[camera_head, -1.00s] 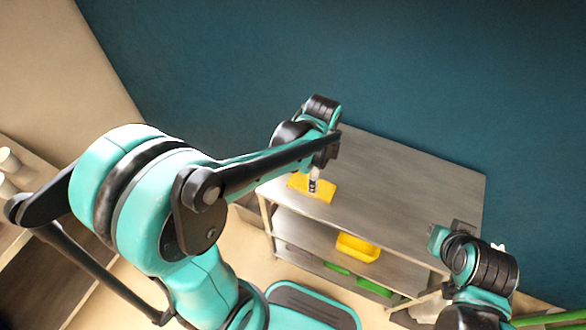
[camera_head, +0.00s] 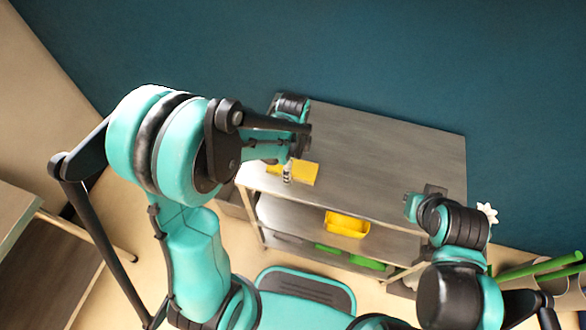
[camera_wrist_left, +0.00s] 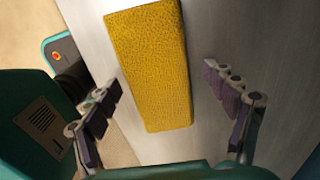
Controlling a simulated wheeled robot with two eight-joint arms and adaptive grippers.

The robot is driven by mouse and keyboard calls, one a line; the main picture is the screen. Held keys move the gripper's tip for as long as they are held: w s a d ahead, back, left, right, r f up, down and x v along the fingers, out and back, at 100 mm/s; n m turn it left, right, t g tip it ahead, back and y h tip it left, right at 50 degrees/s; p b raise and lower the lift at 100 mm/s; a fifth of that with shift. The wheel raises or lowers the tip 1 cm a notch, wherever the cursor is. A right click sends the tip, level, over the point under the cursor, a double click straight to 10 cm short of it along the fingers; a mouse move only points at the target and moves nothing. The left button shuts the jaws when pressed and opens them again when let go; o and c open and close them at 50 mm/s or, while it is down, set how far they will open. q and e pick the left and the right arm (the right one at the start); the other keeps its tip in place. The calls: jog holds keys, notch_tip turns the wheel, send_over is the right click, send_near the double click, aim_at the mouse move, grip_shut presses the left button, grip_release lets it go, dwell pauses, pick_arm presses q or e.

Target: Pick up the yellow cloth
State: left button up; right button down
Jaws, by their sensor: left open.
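The yellow cloth (camera_head: 302,173) lies flat on the left part of the grey metal table top (camera_head: 375,165). In the left wrist view the cloth (camera_wrist_left: 152,65) is a textured yellow rectangle lying between the two spread fingers. My left gripper (camera_head: 287,172) is over the cloth's near left part in the head view; in the wrist view my left gripper (camera_wrist_left: 165,90) is open and empty. I cannot tell the exact height above the cloth. My right gripper (camera_head: 411,208) is at the table's right side, and its fingers are too small to read.
A yellow bin (camera_head: 347,224) stands on the shelf below the table top, with green items (camera_head: 367,262) lower down. A white flower (camera_head: 487,212) and green tubes (camera_head: 540,267) are at the right. The middle of the table top is clear.

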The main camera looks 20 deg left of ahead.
aim_at(294, 165)
pick_arm(q)
jog(key=shift+r, duration=0.1)
jog(key=shift+c, duration=0.2)
jog(key=c, duration=1.2)
jog(key=shift+r, duration=0.5)
jog(key=r+p, duration=0.1)
jog(key=r, duration=0.1)
jog(key=r+p, duration=0.1)
jog(key=r, duration=0.1)
jog(key=shift+d, duration=0.2)
jog(key=d+r+p, duration=0.1)
jog(key=d+r, duration=0.1)
jog(key=d, duration=0.1)
jog(key=d+r+p, duration=0.1)
jog(key=d+r, duration=0.1)
jog(key=d, duration=0.2)
jog(key=d+r+p, duration=0.1)
jog(key=d+r, duration=0.1)
jog(key=d, duration=0.2)
jog(key=shift+d+p, duration=0.15)
jog(key=shift+p, duration=0.15)
